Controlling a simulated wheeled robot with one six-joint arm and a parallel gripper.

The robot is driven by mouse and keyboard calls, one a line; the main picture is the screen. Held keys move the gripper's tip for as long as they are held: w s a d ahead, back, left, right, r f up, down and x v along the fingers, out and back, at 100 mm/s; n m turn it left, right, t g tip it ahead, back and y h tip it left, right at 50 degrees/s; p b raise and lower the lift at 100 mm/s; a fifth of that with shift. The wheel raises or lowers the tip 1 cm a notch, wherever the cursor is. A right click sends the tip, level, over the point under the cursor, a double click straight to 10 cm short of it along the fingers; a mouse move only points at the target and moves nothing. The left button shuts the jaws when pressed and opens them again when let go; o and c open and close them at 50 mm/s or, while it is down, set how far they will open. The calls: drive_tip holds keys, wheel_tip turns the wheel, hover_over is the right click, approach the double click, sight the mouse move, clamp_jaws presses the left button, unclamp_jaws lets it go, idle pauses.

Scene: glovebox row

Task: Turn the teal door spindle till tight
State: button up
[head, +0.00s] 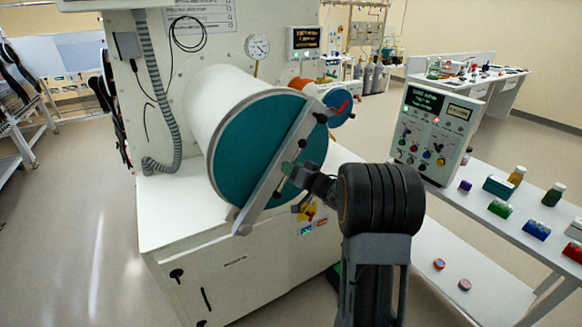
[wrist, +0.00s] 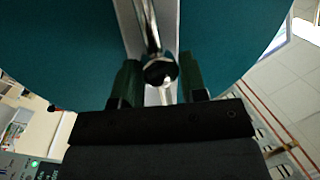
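The large round teal door (head: 240,150) closes the white cylinder on the front of the glovebox. A grey metal bar (head: 262,188) crosses the door diagonally. In the wrist view the teal door (wrist: 70,40) fills the background. A shiny spindle rod (wrist: 147,22) with a black knob (wrist: 160,72) runs in front of the bar. My gripper (head: 290,172) is at the middle of the door. In the wrist view the fingers of my gripper (wrist: 160,82) stand apart, one on each side of the knob. I cannot tell whether they touch it. My arm hides part of the spindle in the head view.
A control box (head: 437,132) and several small items stand on the white bench (head: 490,180) at right. A ribbed grey hose (head: 152,90) hangs at left.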

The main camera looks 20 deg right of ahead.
drive_tip(key=shift+w+a, duration=0.1)
drive_tip(key=shift+w, duration=0.25)
clamp_jaws()
idle(0.4)
